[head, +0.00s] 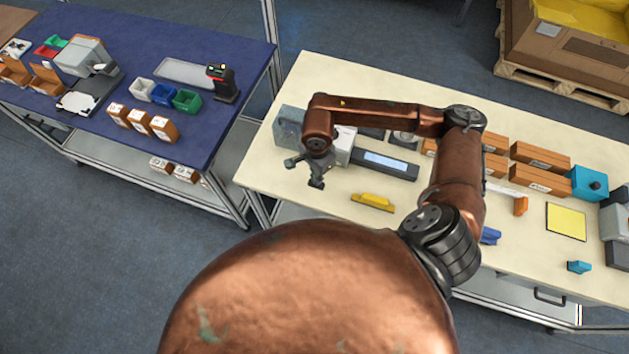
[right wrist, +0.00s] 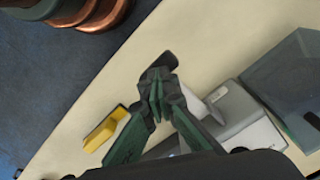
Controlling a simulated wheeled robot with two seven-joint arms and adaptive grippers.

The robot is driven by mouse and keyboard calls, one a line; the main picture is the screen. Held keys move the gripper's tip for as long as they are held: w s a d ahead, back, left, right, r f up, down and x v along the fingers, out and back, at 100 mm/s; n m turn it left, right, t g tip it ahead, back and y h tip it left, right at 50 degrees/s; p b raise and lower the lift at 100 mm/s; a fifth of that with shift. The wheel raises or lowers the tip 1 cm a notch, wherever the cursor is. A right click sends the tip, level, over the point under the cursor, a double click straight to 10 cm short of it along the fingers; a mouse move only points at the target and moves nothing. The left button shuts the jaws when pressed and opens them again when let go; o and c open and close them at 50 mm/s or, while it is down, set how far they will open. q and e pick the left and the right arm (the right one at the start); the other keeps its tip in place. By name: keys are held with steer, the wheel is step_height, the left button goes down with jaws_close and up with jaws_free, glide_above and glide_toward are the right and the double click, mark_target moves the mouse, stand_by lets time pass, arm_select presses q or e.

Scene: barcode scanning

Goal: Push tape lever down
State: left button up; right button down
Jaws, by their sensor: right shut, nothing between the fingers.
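A light grey and white device, which looks like the tape machine (head: 345,146), stands near the left end of the cream table. It also shows in the right wrist view (right wrist: 238,108), right of the fingers. A pale, flat piece at its near side (right wrist: 217,96) may be the lever; I cannot tell for sure. My right gripper (head: 316,182) is shut and empty, pointing down near the table's front edge, just left of and in front of the device. Its dark green fingers (right wrist: 157,88) are together, and a gap shows between them and the device in the right wrist view. My left gripper is out of view.
A translucent grey box (head: 290,127) stands left of the device. A yellow-handled item (head: 373,201) lies near the front edge. A dark unit with a screen (head: 385,163) and several brown boxes (head: 540,157) stand farther right. A blue table (head: 210,50) is at left.

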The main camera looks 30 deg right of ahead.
step_height(320, 180, up, 10)
steer(key=p, duration=0.3)
steer(key=shift+p, duration=0.35)
stand_by(0.3)
